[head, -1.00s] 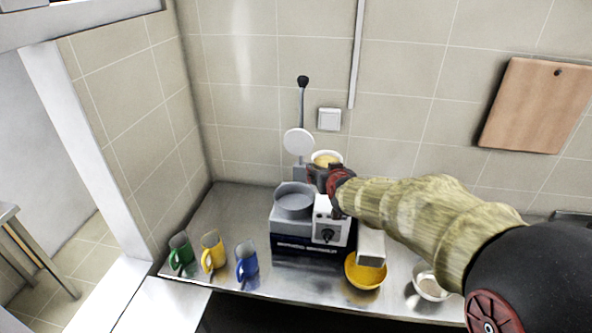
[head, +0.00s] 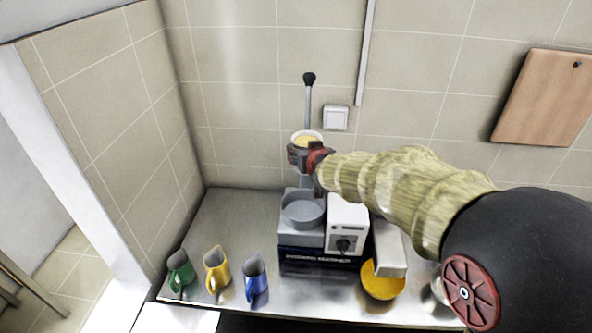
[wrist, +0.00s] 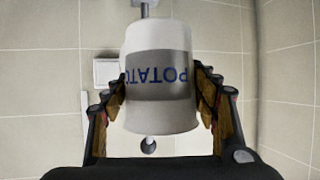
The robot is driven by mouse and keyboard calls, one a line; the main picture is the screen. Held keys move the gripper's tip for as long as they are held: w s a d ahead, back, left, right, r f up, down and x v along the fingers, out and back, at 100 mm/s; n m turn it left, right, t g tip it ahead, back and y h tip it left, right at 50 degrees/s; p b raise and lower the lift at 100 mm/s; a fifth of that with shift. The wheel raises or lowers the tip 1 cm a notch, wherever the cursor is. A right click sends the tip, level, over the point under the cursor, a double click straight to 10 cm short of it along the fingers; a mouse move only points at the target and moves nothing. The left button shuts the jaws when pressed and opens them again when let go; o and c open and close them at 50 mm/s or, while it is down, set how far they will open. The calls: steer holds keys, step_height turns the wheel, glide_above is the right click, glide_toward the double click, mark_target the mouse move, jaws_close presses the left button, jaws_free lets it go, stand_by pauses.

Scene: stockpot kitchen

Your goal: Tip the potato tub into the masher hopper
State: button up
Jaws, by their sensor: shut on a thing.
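The white potato tub (wrist: 160,112) is held between the fingers of my gripper (wrist: 162,100), its "POTATO" label upside down in the wrist view. In the head view the tub (head: 307,134) shows its yellow contents at the top and looks upright. My gripper (head: 305,157) is shut on it, above and behind the masher (head: 322,258). The masher's round grey hopper (head: 303,210) is open at the top, lower in the picture than the tub. The masher's lever (head: 309,95) stands up behind the tub, and its round plate is hidden.
Green (head: 180,272), yellow (head: 216,270) and blue (head: 256,280) jugs stand left of the masher. A yellow bowl (head: 382,284) sits under the chute (head: 390,248) at the right. A wall switch (head: 336,118) is behind. The steel counter (head: 225,222) has free room at the left.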

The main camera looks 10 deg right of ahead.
steer(key=shift+w+a+f+b, duration=0.1)
steer(key=shift+w+f+b, duration=0.5)
steer(key=shift+f, duration=0.15)
steer(key=shift+s+f+b, duration=0.25)
steer(key=shift+s+b, duration=0.05)
step_height(320, 180, down, 8)
steer(key=b, duration=0.8)
steer(key=shift+s, duration=0.25)
steer(key=shift+d+r, duration=0.1)
steer(key=shift+d, duration=0.1)
